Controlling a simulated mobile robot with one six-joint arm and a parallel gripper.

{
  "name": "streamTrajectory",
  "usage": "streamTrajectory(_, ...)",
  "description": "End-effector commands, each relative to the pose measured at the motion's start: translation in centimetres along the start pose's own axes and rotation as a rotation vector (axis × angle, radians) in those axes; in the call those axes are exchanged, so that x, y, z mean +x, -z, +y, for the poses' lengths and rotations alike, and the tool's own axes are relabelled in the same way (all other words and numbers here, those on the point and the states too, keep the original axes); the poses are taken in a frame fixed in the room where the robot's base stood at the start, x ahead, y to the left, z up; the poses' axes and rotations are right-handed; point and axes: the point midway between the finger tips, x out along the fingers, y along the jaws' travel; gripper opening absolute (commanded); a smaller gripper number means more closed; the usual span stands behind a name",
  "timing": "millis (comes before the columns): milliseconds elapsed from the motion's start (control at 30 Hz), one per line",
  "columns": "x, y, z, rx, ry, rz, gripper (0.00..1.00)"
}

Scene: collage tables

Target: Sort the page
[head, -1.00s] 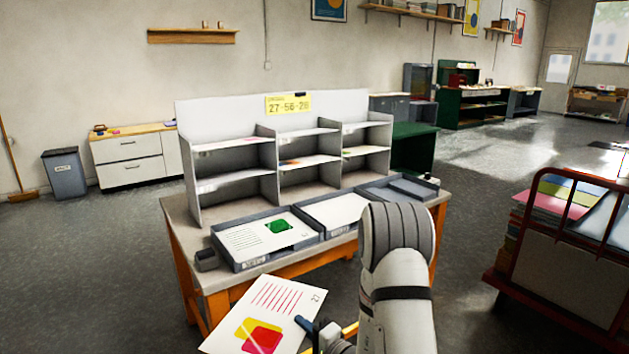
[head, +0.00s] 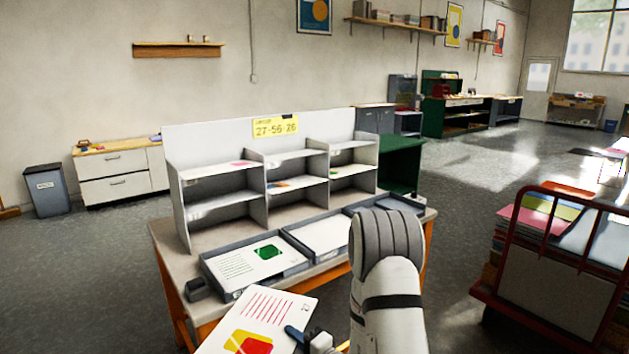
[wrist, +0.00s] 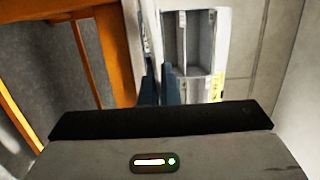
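My gripper (head: 294,335) is shut on a white page (head: 268,306) with red lines and yellow and red shapes, held in front of the table's near left. In the wrist view, blue fingers (wrist: 161,85) show close together; the page is hard to make out there. The white sorting shelf (head: 258,194) stands on the table, with several compartments, some holding coloured sheets. A yellow sign (head: 275,127) reading 27-56-26 is on its back panel. In front, the left tray (head: 236,293) holds a page with a green shape (head: 268,251); the middle tray holds white paper (head: 318,234).
A red-framed cart (head: 547,288) with stacked coloured sheets stands at the right. A grey bin (head: 47,190) and a white drawer cabinet (head: 114,178) stand at the back left. A small dark box (head: 198,289) sits at the table's left corner. Floor is open between table and cart.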

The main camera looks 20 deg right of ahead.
Motion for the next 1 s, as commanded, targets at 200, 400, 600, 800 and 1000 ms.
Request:
streamTrajectory(200,3.1,4.9,-2.6,-0.018,-0.014,0.017,0.0)
streamTrajectory(400,5.6,11.0,-7.5,-0.031,-0.037,0.085,0.0)
streamTrajectory(600,6.8,18.7,-16.2,-0.039,-0.067,0.239,0.0)
streamTrajectory(800,5.9,24.1,-24.4,-0.034,-0.099,0.402,0.0)
streamTrajectory(1000,4.6,26.7,-29.6,-0.029,-0.118,0.506,0.0)
